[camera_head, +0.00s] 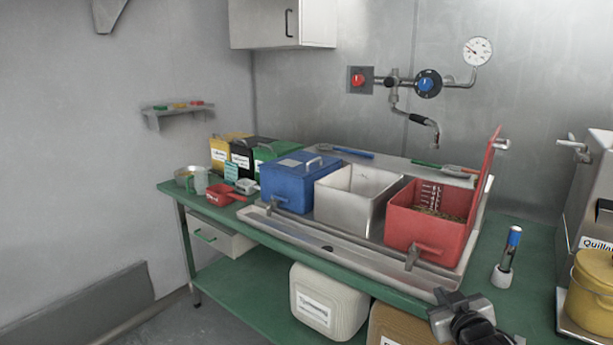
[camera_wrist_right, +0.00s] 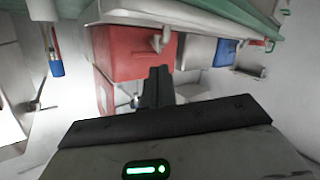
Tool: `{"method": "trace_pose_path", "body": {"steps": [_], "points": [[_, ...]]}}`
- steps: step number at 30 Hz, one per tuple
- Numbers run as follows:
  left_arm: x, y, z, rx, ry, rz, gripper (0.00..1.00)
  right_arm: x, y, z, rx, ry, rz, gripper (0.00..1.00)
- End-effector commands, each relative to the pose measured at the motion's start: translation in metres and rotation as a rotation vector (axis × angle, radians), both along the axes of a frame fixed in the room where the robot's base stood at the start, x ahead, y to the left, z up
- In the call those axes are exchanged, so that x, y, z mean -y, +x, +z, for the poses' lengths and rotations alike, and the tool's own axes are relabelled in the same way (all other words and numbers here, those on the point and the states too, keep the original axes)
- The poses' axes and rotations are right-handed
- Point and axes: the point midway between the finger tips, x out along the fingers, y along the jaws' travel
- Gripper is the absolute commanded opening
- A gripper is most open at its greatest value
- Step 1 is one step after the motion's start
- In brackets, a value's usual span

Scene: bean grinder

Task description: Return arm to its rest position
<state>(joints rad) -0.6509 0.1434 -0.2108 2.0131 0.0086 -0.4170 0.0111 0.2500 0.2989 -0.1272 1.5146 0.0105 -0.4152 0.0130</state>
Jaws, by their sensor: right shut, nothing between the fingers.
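My right gripper (camera_head: 450,303) is at the lower right of the head view, in front of the green workbench's front edge. In the right wrist view its dark fingers (camera_wrist_right: 156,86) are together with nothing between them. It is apart from the red bin (camera_head: 425,228), which stands open with brown contents inside and its red lid raised at the right. The red bin also shows in the right wrist view (camera_wrist_right: 130,52), beyond the fingers. My left gripper is not in view.
The green bench (camera_head: 190,187) also holds a blue lidded bin (camera_head: 291,178), an open white bin (camera_head: 340,207) and a blue-topped cylinder (camera_head: 507,258). A yellow pot (camera_head: 592,285) stands at the right. Containers sit on the lower shelf, including a cream one (camera_head: 328,302).

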Motion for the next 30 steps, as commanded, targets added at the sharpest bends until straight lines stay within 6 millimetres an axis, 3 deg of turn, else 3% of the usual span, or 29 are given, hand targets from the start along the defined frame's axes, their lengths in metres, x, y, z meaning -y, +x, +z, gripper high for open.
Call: {"method": "trace_pose_path", "body": {"steps": [1,5,7,12,15,18,21,30], "points": [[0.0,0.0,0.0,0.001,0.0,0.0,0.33,-0.014,-0.022,-0.026,-0.04,0.013,0.021,0.0],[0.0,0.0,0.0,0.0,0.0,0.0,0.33,-0.05,-0.086,-0.081,-0.14,0.057,0.071,0.0],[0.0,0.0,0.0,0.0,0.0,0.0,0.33,-0.07,-0.128,-0.106,-0.198,0.091,0.094,0.0],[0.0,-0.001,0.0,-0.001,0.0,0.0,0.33,-0.111,-0.23,-0.145,-0.331,0.181,0.131,0.0],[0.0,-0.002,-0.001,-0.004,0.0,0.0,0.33,-0.126,-0.274,-0.152,-0.387,0.225,0.136,0.0],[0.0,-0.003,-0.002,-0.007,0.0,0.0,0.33,-0.135,-0.3,-0.154,-0.423,0.253,0.138,0.0],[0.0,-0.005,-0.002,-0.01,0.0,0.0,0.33,-0.138,-0.312,-0.154,-0.437,0.265,0.137,0.0],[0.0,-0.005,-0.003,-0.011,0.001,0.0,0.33,-0.139,-0.313,-0.154,-0.44,0.266,0.137,0.0]]}}
